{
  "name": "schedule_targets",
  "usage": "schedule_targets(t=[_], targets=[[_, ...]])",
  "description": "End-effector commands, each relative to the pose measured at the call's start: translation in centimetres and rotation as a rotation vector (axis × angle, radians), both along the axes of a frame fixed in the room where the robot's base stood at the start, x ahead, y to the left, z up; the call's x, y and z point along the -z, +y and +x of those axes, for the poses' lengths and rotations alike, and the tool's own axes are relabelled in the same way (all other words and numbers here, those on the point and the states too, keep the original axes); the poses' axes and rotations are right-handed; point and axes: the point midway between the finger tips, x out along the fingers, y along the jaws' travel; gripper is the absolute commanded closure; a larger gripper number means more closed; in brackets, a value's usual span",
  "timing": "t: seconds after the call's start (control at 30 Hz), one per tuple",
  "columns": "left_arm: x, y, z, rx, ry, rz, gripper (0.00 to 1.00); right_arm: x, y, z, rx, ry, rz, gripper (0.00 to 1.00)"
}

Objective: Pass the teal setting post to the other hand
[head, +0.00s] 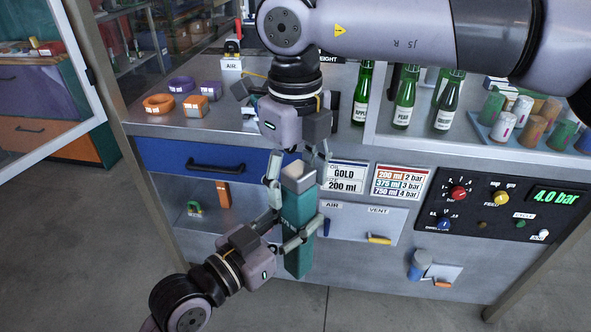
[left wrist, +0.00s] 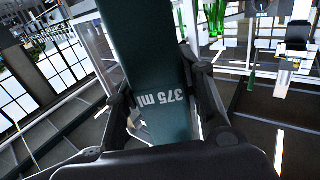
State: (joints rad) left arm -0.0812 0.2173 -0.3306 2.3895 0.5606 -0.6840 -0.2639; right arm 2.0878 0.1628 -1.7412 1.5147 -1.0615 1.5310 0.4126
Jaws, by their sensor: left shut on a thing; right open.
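The teal setting post (head: 298,213) is a tall square block with a pale top, held roughly upright in front of the bench. My left gripper (head: 292,227) comes in from the lower left and is shut on its middle. In the left wrist view the post (left wrist: 150,60) stands between the fingers and reads "375 ml". My right gripper (head: 298,174) comes down from above and is open, with its fingers around the top end of the post. I cannot tell whether its fingers touch the post.
The bench behind has a blue drawer (head: 213,162), orange and purple rings (head: 158,103) and green bottles (head: 404,97). A tray of coloured capsules (head: 492,137) is at the right, above a control panel (head: 490,207) showing 4.0 bar. The floor at lower left is clear.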

Motion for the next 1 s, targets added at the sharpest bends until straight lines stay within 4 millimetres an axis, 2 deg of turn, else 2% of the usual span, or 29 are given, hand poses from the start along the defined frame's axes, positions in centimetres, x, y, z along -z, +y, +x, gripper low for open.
schedule_targets(t=[0.1, 1.0], targets=[[-0.12, 0.01, -0.01, 0.0, -0.002, -0.002, 1.0, -0.02, -0.01, -0.01, 0.0, 0.0, 0.0, 0.41], [-0.09, -0.03, 0.02, 0.0, -0.002, -0.001, 1.0, 0.0, 0.23, -0.3, -0.007, 0.007, 0.003, 1.0]])
